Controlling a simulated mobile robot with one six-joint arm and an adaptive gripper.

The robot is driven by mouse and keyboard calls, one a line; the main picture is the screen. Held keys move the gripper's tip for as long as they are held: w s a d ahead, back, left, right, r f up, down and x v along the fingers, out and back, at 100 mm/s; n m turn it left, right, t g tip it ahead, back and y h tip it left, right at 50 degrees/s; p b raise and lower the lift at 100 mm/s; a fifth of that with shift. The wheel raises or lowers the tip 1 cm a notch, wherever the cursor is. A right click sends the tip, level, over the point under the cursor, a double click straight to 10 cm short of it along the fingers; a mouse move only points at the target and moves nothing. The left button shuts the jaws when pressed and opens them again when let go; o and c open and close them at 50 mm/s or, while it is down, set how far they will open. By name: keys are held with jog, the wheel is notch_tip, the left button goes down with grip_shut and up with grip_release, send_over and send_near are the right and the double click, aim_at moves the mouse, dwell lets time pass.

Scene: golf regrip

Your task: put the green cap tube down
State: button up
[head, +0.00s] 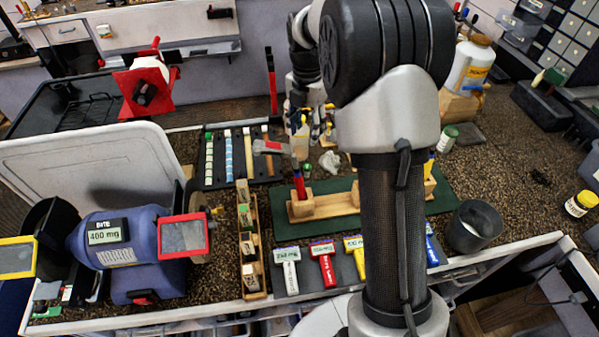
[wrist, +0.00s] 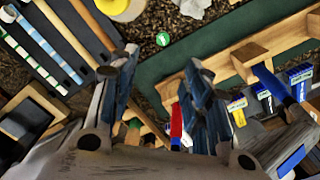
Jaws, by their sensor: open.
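A small round green top with a white mark (wrist: 162,39), which looks like the green cap tube seen end-on, is on the dark speckled bench by the green mat's edge in the wrist view. A small green spot shows there in the head view (head: 307,168). My gripper (wrist: 158,85) is open, with its fingers apart on either side of the view's middle and the green top beyond them. I see nothing clamped between them. In the head view my gripper (head: 316,128) hangs over the bench, partly hidden by my arm.
The green mat (head: 330,222) bears a wooden stand (head: 330,203) with upright coloured pieces. A dark rack of grips (head: 238,172) lies left of it. A white rag (head: 330,161) and a hammer (head: 270,147) are close by. A grey cup (head: 472,228) stands right.

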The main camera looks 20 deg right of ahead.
jog(key=b, duration=0.3)
send_near(307, 166)
jog(key=f, duration=0.5)
jog(key=shift+a+f, duration=0.15)
jog(key=shift+a, duration=0.1)
jog(key=shift+d+f+b, duration=0.15)
jog(key=shift+f+b, duration=0.3)
jog(key=shift+f, duration=0.9)
jog(key=shift+d+f+b, duration=0.1)
jog(key=shift+f+b, duration=0.35)
jog(key=shift+f, duration=0.9)
jog(key=shift+r, duration=0.1)
jog(key=shift+c, duration=0.3)
grip_shut()
